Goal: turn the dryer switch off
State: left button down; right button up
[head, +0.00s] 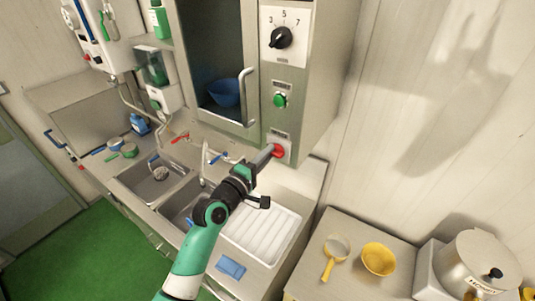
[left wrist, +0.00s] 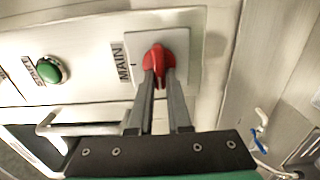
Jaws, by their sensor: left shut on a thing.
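The dryer's red rotary switch (head: 278,151) sits on a light plate low on the dryer's front panel, beside the label MAIN. In the left wrist view the red switch (left wrist: 158,62) has its grip pointing down the picture, between my fingers. My left gripper (head: 268,158) reaches it from the lower left. Its two fingers (left wrist: 161,88) are shut on the red grip, one on each side. The plate's marks are partly hidden by the knob and fingers. My right gripper is not in view.
A green button (head: 280,100) and a black dial (head: 281,38) are above the switch. The dryer door's handle (head: 248,95) stands out close by. Below are a sink (head: 160,180) and ribbed drainboard (head: 265,232). A counter with a yellow bowl (head: 379,259) is at right.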

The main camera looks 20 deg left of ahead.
pick_arm(q)
jog(key=c, duration=0.9)
grip_release()
jog(key=shift+o, duration=0.2)
jog(key=s+a+b, duration=0.1)
jog(key=s+a, duration=0.1)
jog(key=s, duration=0.9)
jog(key=shift+s, duration=0.25)
